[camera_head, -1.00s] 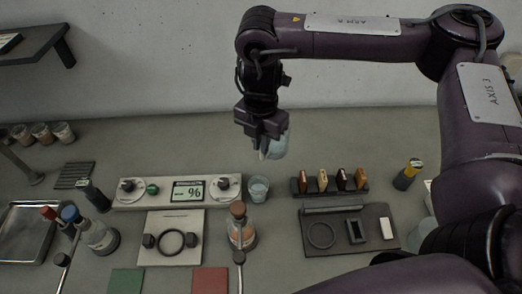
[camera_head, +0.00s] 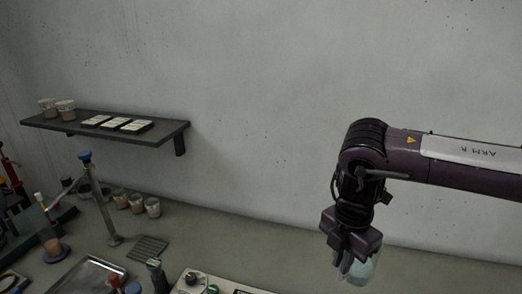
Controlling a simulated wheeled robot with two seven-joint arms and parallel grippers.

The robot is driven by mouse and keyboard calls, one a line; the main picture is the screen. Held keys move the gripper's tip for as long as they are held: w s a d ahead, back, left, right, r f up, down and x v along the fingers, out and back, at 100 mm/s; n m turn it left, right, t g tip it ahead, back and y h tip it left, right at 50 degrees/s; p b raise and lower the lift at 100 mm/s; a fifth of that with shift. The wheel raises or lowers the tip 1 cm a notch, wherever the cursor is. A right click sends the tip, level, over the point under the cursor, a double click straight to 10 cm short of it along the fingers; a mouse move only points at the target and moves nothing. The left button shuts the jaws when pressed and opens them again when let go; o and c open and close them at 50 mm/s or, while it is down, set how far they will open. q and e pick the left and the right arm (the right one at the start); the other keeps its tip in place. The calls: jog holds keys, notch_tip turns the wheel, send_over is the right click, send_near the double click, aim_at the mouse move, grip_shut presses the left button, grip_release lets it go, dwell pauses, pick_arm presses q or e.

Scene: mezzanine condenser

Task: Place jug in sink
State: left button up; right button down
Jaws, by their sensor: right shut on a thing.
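My right gripper (camera_head: 351,254) points down at the lower right, above the bench. It is shut on a pale, clear jug (camera_head: 365,268), which hangs below the fingers and is partly hidden by them. The sink looks to be the shallow metal basin (camera_head: 93,276) at the bottom left, cut off by the picture's lower edge. The jug is well to the right of this basin. My left gripper is not in view.
A tall post with a blue top (camera_head: 100,205) stands behind the basin. Several small cups (camera_head: 136,203) and a ribbed mat (camera_head: 148,248) are nearby. A dark wall shelf (camera_head: 155,132) is above. Bench along the wall is clear between cups and gripper.

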jog(key=shift+a+f+m, duration=0.1)
jog(key=shift+f+m, duration=0.4)
jog(key=shift+m, duration=0.2)
notch_tip(320, 180, down, 10)
jog(key=a+m+b, duration=0.1)
jog(key=m+b, duration=0.6)
jog(key=m, duration=1.5)
jog(key=shift+s+a+f+m, duration=0.15)
jog(key=shift+m, duration=0.15)
